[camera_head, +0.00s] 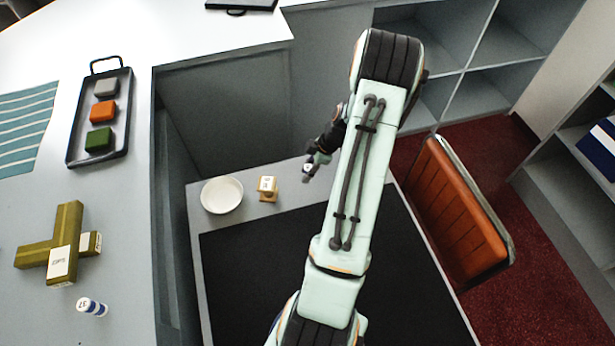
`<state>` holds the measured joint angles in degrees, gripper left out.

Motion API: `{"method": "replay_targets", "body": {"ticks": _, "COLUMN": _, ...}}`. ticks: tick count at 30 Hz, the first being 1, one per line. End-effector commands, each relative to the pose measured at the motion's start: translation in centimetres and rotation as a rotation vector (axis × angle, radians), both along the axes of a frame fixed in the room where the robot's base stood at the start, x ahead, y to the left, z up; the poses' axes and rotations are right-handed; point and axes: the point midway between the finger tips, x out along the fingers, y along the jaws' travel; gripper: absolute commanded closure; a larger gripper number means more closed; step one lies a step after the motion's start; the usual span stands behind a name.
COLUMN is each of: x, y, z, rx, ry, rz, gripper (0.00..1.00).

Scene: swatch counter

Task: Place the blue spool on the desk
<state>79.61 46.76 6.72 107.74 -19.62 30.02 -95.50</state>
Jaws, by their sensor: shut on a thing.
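My gripper (313,165) is above the far edge of this desk, right of the small wooden block. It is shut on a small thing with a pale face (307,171). That thing is too small and too covered to name, and its colour is unclear.
A white bowl (222,195) and a wooden block with a label (267,186) stand at the desk's far end. The black mat (245,280) is bare. A dark tray (76,150) and olive boxes (65,232) are on the counter. An orange chair (452,215) stands right.

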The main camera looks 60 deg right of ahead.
Motion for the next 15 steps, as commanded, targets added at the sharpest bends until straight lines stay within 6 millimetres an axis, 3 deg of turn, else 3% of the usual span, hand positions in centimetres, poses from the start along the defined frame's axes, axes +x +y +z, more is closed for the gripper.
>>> {"method": "replay_targets", "body": {"ticks": 6, "x": 0.0, "y": 0.0, "z": -3.0, "rx": 0.002, "ry": 0.0, "rz": 0.0, "gripper": 0.96}}
{"method": "replay_targets", "body": {"ticks": 15, "x": 0.0, "y": 0.0, "z": -3.2, "rx": 0.001, "ry": 0.0, "rz": 0.0, "gripper": 0.96}}
